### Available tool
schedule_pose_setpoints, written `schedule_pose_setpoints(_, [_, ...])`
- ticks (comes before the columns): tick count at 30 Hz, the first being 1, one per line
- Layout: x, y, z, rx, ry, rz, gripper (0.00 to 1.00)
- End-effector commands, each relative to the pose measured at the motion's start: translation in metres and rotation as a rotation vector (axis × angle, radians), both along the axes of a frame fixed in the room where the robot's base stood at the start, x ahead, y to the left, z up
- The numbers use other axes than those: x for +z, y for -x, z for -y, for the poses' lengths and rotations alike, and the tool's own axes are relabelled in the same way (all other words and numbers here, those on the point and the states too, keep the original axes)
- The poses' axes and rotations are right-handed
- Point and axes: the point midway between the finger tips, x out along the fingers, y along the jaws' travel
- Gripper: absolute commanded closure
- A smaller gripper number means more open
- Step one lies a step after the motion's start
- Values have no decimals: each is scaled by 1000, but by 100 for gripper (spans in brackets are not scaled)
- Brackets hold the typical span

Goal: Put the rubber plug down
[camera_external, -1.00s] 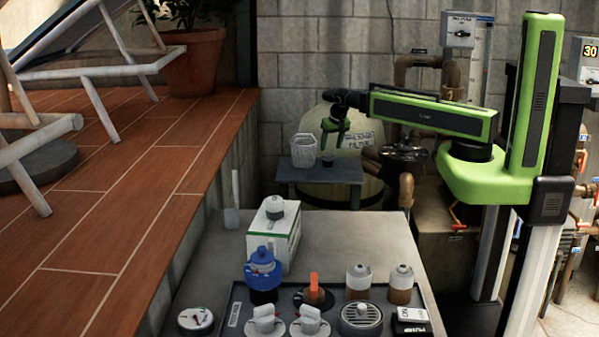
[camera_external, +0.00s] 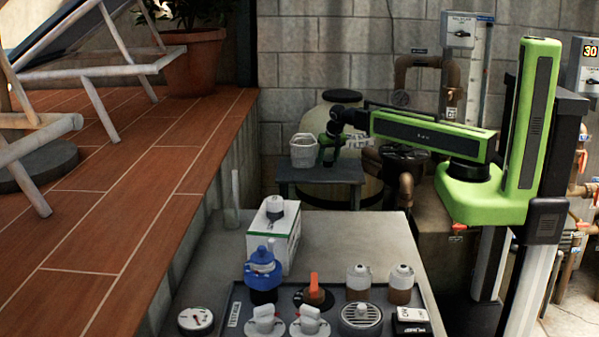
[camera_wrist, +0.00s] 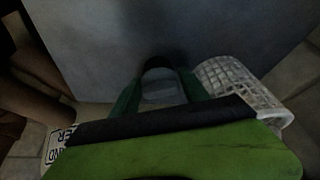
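My gripper (camera_external: 330,148) is low over the small grey side table, its fingers reaching down close to the top. In the wrist view, my two green fingers (camera_wrist: 158,92) stand on either side of a small dark rounded thing, which looks like the rubber plug (camera_wrist: 158,66). It is between the fingertips and very near the grey surface. Whether the fingers press on it or only stand around it is not clear. In the external view the plug is hidden or too small to make out.
A white basket (camera_external: 303,150) stands on the side table (camera_external: 320,174), just left of my gripper; it also shows in the wrist view (camera_wrist: 240,85). A round pale filter tank (camera_external: 318,118) is behind. The bench in front holds a white box (camera_external: 285,248) and a blue-topped item (camera_external: 262,270).

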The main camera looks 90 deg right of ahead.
Motion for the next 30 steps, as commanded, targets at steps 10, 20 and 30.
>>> schedule_pose_setpoints(10, [0, 0, 0, 0, 0, 0, 94])
schedule_pose_setpoints(20, [3, 0, 0, 0, 0, 0, 100])
schedule_pose_setpoints(30, [37, 0, 0, 0, 0, 0, 100])
